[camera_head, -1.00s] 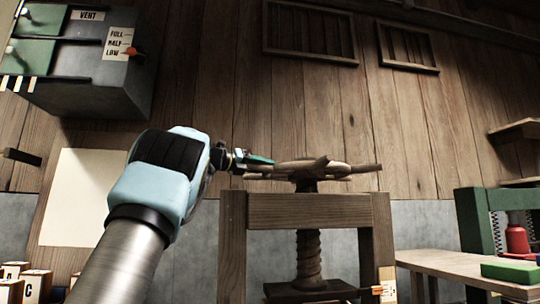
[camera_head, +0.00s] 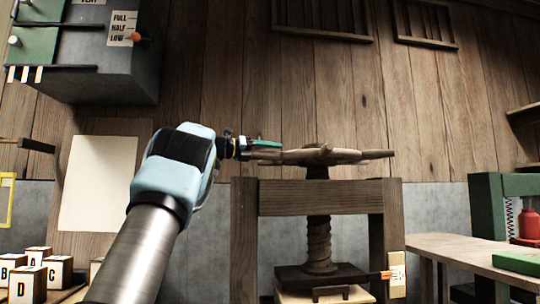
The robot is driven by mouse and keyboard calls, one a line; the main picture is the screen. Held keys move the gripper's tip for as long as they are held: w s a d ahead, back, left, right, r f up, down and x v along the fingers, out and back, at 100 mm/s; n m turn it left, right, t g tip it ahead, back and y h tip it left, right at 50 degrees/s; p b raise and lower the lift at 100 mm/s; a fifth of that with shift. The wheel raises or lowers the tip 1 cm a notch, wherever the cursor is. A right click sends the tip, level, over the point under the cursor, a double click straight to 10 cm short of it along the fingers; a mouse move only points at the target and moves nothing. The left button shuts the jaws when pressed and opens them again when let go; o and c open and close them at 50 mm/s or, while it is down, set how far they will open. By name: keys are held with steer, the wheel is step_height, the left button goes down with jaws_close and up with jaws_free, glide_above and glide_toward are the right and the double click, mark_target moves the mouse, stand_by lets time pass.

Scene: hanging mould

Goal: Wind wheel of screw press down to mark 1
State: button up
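The wooden screw press (camera_head: 320,197) stands right of centre, with its spoked wheel (camera_head: 318,156) on top of a threaded screw (camera_head: 318,245). A dark pressing plate (camera_head: 322,274) hangs at the screw's lower end. An orange pointer (camera_head: 386,275) sits beside a pale scale (camera_head: 397,277) on the right post; its marks are too small to read. My gripper (camera_head: 265,144) reaches in from the left, with its teal fingers at the wheel's left spoke. I cannot tell whether the fingers are closed on the spoke or only beside it.
A grey-green vent box (camera_head: 95,50) hangs at upper left. Lettered blocks (camera_head: 32,280) stand at lower left. A wooden table (camera_head: 455,250) with a green block (camera_head: 518,262) and a green-framed device (camera_head: 490,215) holding a red part is at right.

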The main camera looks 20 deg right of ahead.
steer(key=o, duration=0.3)
steer(key=shift+s+r, duration=0.1)
steer(key=shift+s, duration=0.05)
steer(key=shift+f, duration=0.2)
steer(key=shift+a, duration=0.15)
steer(key=a, duration=0.3)
steer(key=s+a+b, duration=0.1)
steer(key=a, duration=0.3)
steer(key=s+a+b, duration=0.1)
steer(key=a, duration=0.2)
steer(key=shift+a, duration=0.15)
